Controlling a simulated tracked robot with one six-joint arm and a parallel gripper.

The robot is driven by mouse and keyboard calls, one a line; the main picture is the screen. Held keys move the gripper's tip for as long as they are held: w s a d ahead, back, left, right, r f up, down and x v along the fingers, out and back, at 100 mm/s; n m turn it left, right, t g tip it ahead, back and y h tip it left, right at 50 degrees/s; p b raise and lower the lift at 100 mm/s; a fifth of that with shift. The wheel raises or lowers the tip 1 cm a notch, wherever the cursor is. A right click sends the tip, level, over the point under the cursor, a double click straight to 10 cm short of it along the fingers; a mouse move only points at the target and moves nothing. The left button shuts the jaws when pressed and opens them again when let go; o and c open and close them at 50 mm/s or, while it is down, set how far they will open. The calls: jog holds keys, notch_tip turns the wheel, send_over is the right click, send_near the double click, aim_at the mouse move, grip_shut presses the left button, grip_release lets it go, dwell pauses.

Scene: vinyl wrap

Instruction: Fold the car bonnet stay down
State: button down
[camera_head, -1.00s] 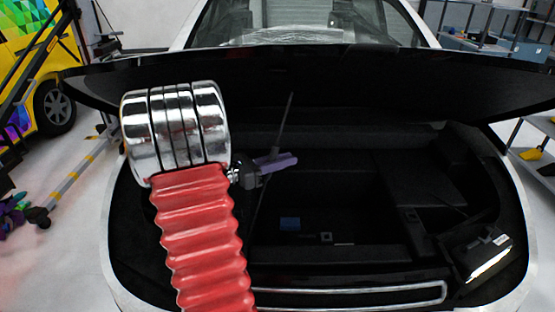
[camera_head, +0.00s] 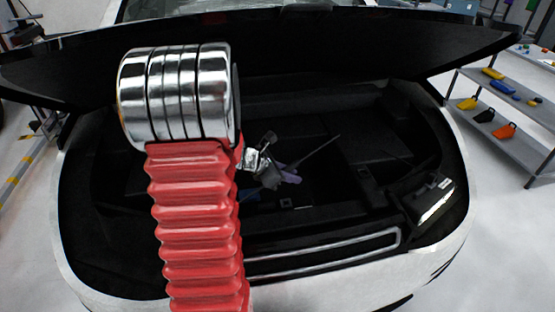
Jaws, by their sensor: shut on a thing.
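The bonnet stay (camera_head: 317,153) is a thin dark rod inside the front compartment of the white car. It slants from my gripper up to the right at a shallow angle, and its upper end is apart from the bonnet. My gripper (camera_head: 284,177), with purple fingers, is shut on the stay near the middle of the compartment. The stay's lower part is hidden behind the gripper and dark against the bay. The raised black bonnet (camera_head: 330,50) spans the top of the view.
My red, ribbed arm with chrome rings covers the left of the bay. A black box with a pale label (camera_head: 432,200) sits at the bay's right. The chrome-trimmed front edge (camera_head: 330,250) lies in front. A shelf with coloured tools (camera_head: 500,100) stands at right.

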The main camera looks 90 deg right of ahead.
jog(key=s+f, duration=0.1)
jog(key=f, duration=0.1)
jog(key=s+a+f+t+y, duration=0.1)
jog(key=f, duration=0.1)
jog(key=s+f+m+t, duration=0.1)
jog(key=f, duration=0.2)
jog(key=shift+a, duration=0.3)
jog(key=c, duration=1.6)
grip_release()
jog(key=shift+w, duration=0.1)
jog(key=shift+c, duration=0.2)
jog(key=shift+w+a, duration=0.1)
jog(key=v, duration=1.3)
jog(key=shift+r, duration=0.35)
